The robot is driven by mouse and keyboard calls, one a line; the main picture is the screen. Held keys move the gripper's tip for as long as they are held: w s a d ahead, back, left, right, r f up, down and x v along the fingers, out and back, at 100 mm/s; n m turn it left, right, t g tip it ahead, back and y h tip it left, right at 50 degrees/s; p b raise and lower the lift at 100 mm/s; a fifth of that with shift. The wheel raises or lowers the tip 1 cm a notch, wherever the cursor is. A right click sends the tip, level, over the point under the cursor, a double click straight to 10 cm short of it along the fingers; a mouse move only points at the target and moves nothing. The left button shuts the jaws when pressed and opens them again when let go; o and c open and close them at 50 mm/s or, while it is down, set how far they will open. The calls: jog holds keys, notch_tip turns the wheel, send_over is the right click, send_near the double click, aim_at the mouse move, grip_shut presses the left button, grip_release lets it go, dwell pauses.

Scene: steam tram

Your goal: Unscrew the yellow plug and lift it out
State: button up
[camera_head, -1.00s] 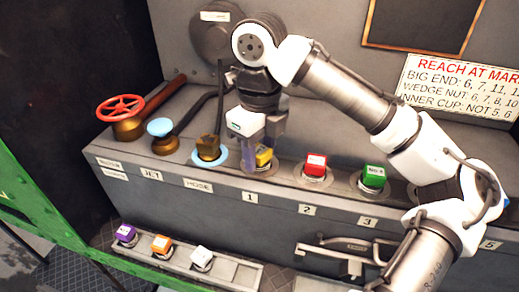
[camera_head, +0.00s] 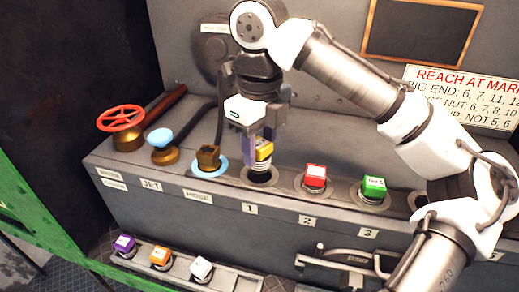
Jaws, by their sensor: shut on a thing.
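The yellow plug (camera_head: 264,151) is in my gripper (camera_head: 260,150), above position 1 on the grey bench. Its threaded lower part shows below the yellow head. A dark round hole (camera_head: 260,175) with a pale rim lies directly beneath it. The plug looks upright and raised; whether its lowest end fully clears the hole is hard to tell. My gripper points down and is shut on the plug, with its fingers hiding part of the head.
A red plug (camera_head: 315,177) and a green plug (camera_head: 374,188) sit right of the hole. A brass fitting (camera_head: 208,158), blue knob (camera_head: 160,138) and red handwheel (camera_head: 121,118) stand left. A lower tray (camera_head: 228,275) holds purple, orange and white plugs.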

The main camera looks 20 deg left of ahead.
aim_at(259, 143)
jog(key=shift+r, duration=1.75)
